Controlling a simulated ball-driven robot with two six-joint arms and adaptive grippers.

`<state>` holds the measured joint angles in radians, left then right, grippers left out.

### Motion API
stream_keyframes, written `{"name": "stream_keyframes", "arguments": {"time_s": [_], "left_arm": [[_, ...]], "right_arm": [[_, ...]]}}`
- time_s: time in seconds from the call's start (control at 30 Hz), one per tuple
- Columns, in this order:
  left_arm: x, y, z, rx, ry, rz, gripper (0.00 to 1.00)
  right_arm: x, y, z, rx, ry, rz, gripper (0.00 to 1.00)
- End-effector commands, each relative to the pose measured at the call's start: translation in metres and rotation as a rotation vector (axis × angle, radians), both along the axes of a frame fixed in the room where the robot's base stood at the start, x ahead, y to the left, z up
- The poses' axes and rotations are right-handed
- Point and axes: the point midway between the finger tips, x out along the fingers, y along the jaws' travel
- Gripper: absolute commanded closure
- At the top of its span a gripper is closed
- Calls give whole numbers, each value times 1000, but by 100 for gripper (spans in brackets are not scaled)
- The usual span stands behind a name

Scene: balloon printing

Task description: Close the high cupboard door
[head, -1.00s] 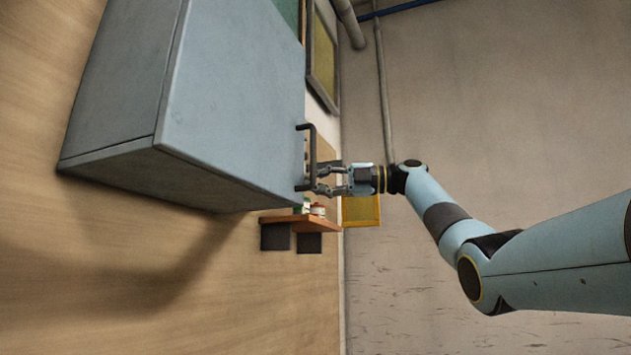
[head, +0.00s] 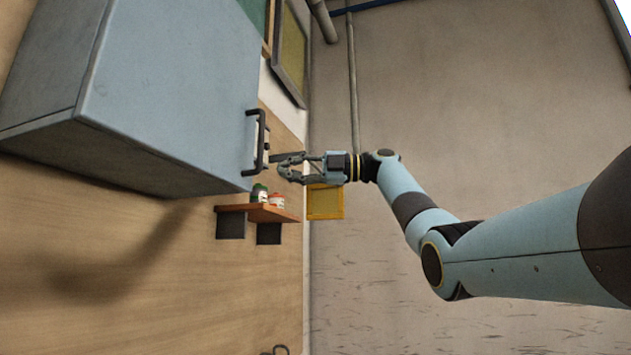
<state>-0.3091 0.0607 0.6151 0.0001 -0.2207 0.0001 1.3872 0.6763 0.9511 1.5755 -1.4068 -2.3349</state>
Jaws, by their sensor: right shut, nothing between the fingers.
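The high cupboard (head: 50,100) is a blue-grey box on the wood-panelled wall at the upper left of the head view. Its blue door (head: 175,95) lies against the front of the box with only a thin dark seam showing. The black bar handle (head: 261,143) is at the door's right edge. My right gripper (head: 283,168) is just right of the handle, apart from it, shut and empty. My left gripper is out of view.
Below the cupboard, an orange shelf (head: 285,215) carries small jars (head: 259,193) near my right gripper. A yellow panel (head: 325,203) hangs behind.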

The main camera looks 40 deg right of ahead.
Motion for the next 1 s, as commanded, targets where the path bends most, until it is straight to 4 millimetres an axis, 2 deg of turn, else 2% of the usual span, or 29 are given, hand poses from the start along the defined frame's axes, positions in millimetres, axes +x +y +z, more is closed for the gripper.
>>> {"name": "stream_keyframes", "arguments": {"time_s": [0.3,0.43,0.53,0.7,1.0], "left_arm": [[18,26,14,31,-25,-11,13],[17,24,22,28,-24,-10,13],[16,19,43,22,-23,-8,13],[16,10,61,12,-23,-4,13],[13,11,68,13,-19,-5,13]], "right_arm": [[10,-39,4,5,1,0,100],[14,-53,4,5,1,3,100],[18,-63,9,4,3,0,100],[20,-73,6,2,1,0,100],[21,-76,0,0,0,3,100]]}}
